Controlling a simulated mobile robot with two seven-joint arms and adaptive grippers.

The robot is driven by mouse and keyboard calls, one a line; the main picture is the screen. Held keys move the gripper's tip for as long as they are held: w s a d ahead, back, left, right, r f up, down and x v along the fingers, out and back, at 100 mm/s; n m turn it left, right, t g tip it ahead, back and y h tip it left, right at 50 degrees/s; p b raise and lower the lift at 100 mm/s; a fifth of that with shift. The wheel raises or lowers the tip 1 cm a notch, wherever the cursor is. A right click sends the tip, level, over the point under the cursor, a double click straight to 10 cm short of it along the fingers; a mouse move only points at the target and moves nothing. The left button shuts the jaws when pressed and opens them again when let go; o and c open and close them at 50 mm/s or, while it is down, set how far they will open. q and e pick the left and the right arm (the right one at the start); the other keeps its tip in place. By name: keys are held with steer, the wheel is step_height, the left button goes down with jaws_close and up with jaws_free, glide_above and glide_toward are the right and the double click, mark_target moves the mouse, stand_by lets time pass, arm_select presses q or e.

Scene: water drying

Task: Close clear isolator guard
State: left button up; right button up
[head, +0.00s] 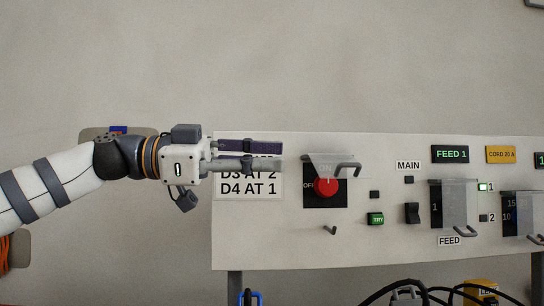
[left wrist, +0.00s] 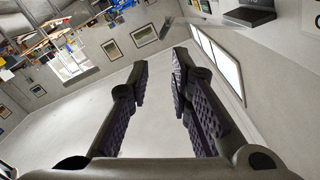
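The knob shows uncovered. My left gripper (head: 283,157) is left of the guard, in front of the panel's labelled left part, apart from the guard. Its fingers are spread with nothing between them, as the left wrist view (left wrist: 158,75) also shows. My right gripper is in neither view.
A grey hook (head: 330,230) sits below the isolator. To the right are a green TRY button (head: 376,219), a black MAIN switch (head: 412,213) and another clear cover (head: 455,204) marked FEED. Black cables (head: 420,291) lie below the panel. The wall above is clear.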

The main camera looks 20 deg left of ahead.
arm_select(q)
steer(key=s+d+r+y+p, duration=0.1)
steer(key=s+r+p, duration=0.1)
steer(key=r, duration=0.1)
steer(key=s+d+r+m+t+y+p, duration=0.1)
steer(key=s+r+p, duration=0.1)
steer(key=r+p, duration=0.1)
steer(key=s+d+r+p, duration=0.1)
steer(key=s+r+p, duration=0.1)
steer(key=r, duration=0.1)
steer(key=shift+s+d+r+t+y, duration=0.25)
steer(key=shift+s+r+t+y, duration=0.05)
steer(key=shift+r+t+y, duration=0.1)
jaws_close()
steer(key=w+d+f, duration=0.7)
steer(key=w+f, duration=0.1)
steer(key=shift+w+d, duration=0.2)
steer(key=shift+w, duration=0.15)
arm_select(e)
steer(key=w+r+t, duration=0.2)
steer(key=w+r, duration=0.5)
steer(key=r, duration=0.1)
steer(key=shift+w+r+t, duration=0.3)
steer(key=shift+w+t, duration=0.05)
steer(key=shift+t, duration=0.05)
